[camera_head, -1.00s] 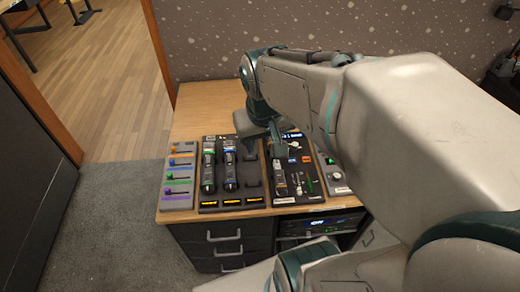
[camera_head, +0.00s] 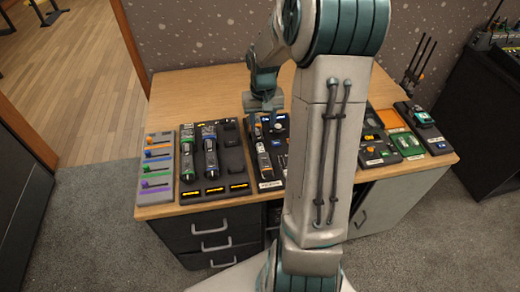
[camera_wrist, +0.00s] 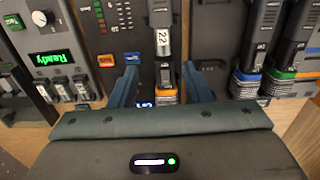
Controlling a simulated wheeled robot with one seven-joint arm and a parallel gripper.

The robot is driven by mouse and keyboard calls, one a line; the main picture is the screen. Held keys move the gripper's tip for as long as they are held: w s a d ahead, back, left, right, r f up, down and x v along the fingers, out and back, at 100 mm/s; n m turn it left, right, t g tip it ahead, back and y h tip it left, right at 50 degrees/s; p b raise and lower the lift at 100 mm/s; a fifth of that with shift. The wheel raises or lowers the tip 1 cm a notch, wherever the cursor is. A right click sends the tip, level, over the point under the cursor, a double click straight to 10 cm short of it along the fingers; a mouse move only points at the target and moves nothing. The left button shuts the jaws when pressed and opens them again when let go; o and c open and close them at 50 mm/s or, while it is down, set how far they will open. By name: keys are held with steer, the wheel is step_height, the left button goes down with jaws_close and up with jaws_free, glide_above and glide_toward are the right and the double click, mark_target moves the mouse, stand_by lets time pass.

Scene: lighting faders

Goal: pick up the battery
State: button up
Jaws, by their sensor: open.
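A slim black piece with a white "22" label and an orange band (camera_wrist: 163,42) stands out in the wrist view, between my fingers; it may be the battery, but I cannot tell for sure. In the head view it appears as the dark strip (camera_head: 264,160) on the panel in front of my gripper (camera_head: 265,114). In the wrist view my gripper (camera_wrist: 160,72) is open, with one finger on each side of this piece's lower end. I see no clear contact.
A grey slider panel (camera_head: 157,165) lies at the far left. More panels (camera_head: 378,150) lie right of my arm. The wooden desktop (camera_head: 190,93) behind is clear.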

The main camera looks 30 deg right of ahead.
glide_above(261, 149)
steer(key=f, duration=0.5)
steer(key=shift+w+d+f, duration=0.1)
steer(key=shift+w+d, duration=0.1)
steer(key=shift+d, duration=0.15)
steer(key=shift+s+a+f, duration=0.1)
steer(key=shift+a+f, duration=0.05)
steer(key=shift+f, duration=1.2)
steer(key=shift+s+a+f, duration=0.1)
steer(key=shift+a+f, duration=0.05)
steer(key=shift+f, duration=1.2)
jaws_close()
